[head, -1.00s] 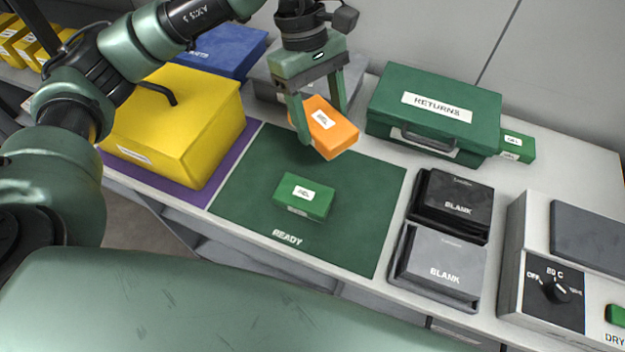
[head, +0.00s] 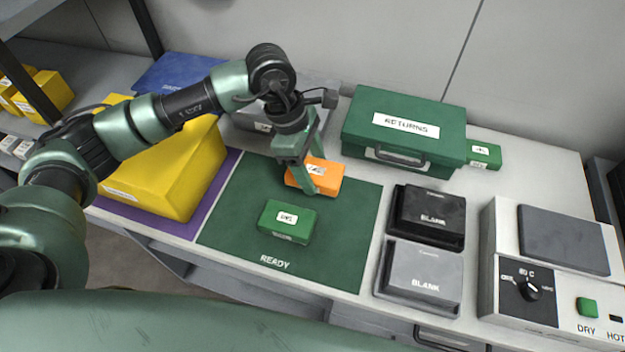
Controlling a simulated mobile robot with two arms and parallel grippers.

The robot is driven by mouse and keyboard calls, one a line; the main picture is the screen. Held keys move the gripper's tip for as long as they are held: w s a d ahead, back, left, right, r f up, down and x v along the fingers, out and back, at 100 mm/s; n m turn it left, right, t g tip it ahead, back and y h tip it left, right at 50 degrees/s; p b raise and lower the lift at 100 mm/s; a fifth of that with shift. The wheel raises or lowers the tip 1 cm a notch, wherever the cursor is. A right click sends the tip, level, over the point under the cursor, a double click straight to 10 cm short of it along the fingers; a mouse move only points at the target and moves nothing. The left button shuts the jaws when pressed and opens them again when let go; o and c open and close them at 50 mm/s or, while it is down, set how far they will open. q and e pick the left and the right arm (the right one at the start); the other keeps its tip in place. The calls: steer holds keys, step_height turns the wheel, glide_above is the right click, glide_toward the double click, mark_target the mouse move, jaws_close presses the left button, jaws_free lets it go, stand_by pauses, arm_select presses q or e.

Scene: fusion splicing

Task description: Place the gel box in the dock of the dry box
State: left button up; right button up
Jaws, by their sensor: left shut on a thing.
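A small green box (head: 287,223) with a white label lies on the green READY mat (head: 225,232); its print is hard to read. My left gripper (head: 314,179) is shut on an orange box (head: 328,181) with a white label. That box is roughly level over the back of the mat, behind the green box; I cannot tell whether it touches the mat. The dry box (head: 507,240) stands at the right, with a dial, a dark top plate (head: 562,240) and a green square above the word DRY. I cannot make out its dock for certain. My right gripper is not in view.
Black (head: 428,212) and grey (head: 422,278) BLANK boxes sit between mat and dry box. A yellow case (head: 170,180) stands left on a purple mat. The mat's front is clear.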

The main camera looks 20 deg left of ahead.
mark_target(317, 195)
arm_select(q)
step_height(317, 195, down, 6)
steer(key=shift+r+p, duration=0.2)
steer(key=shift+p, duration=0.3)
steer(key=shift+f, duration=0.2)
steer(key=shift+f+b, duration=0.2)
steer(key=shift+b, duration=0.15)
steer(key=o, duration=1.3)
steer(key=shift+r, duration=0.1)
